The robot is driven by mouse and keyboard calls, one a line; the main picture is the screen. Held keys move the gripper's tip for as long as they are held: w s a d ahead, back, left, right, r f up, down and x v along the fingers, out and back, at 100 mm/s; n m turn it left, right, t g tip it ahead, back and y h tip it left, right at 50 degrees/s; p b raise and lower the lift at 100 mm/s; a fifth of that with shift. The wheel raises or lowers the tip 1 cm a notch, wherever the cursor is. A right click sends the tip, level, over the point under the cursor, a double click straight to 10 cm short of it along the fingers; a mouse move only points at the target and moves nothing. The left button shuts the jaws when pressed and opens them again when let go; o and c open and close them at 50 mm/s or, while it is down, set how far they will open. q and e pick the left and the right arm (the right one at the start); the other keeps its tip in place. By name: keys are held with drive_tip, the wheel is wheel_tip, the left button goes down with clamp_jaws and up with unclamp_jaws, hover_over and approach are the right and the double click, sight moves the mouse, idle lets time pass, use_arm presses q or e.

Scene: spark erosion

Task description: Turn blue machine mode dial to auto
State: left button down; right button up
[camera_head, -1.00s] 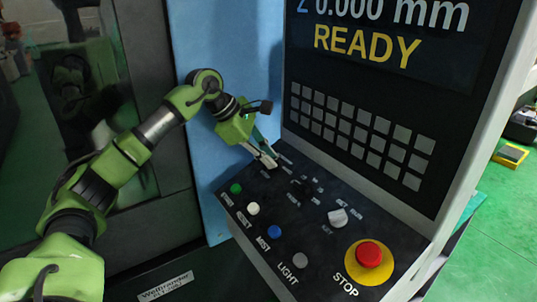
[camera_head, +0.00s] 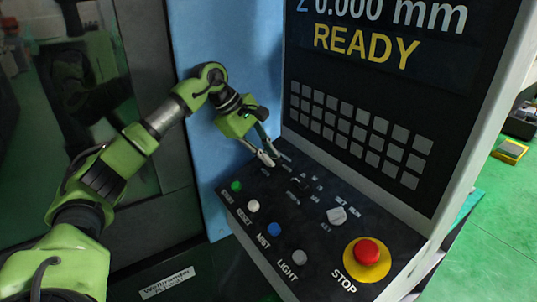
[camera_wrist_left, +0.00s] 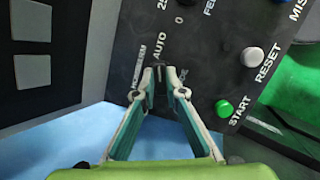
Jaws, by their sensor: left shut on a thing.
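The blue machine's black control panel (camera_head: 310,240) slopes below its screen. My left gripper (camera_head: 269,158) is at the panel's upper left corner, its fingers pointing down to the surface. In the left wrist view the gripper (camera_wrist_left: 159,75) has its fingertips closed around a small dark knob, the mode dial (camera_wrist_left: 159,73). The fingertips cover most of the dial, so its pointer direction cannot be told. The AUTO label (camera_wrist_left: 160,46) lies just beyond the tips. The MODE label is partly hidden by a finger. My right gripper is not in view.
Another black dial (camera_head: 300,184) and a light key switch (camera_head: 337,215) are nearby. Green (camera_head: 236,187), white (camera_head: 253,206), blue (camera_head: 274,230) and grey (camera_head: 299,257) buttons line the left edge. A red stop button (camera_head: 367,251) is at lower right. The keypad wall rises behind.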

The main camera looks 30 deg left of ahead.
use_arm(q)
drive_tip(key=shift+r, duration=0.1)
drive_tip(key=c, duration=2.1)
unclamp_jaws()
drive_tip(key=v, duration=1.2)
drive_tip(key=shift+r, duration=0.1)
